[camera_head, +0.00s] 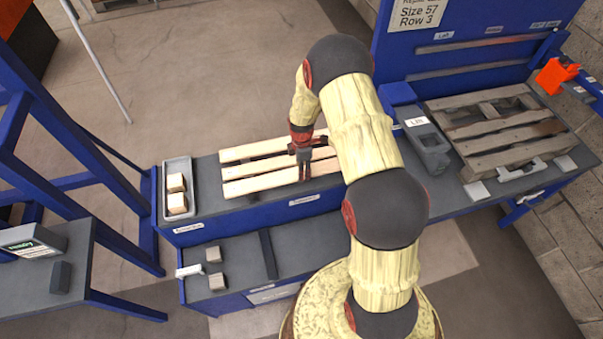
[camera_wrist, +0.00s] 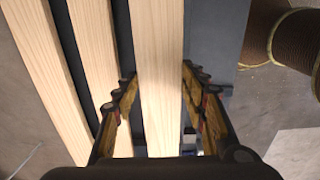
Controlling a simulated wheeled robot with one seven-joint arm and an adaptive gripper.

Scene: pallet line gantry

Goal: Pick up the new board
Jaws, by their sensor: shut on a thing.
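Several pale new boards lie side by side on a dark grey bench top (camera_head: 205,203), left of my arm in the head view. My gripper (camera_head: 304,176) points down at the board nearest the bench's front edge. In the wrist view my gripper (camera_wrist: 160,110) is shut on this new board (camera_wrist: 158,50), with one finger against each long side. Two other new boards (camera_wrist: 96,45) lie parallel to its left there, with dark gaps between. In the head view the arm hides the right ends of the boards. I cannot tell whether the held board is off the bench.
A grey tray (camera_head: 168,208) with wooden blocks stands left of the boards. A lower shelf (camera_head: 300,245) holds small blocks. At right, a weathered pallet (camera_head: 510,130) lies on another bench beside a dark grey tool (camera_head: 428,148). A blue frame (camera_head: 60,160) stands at left.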

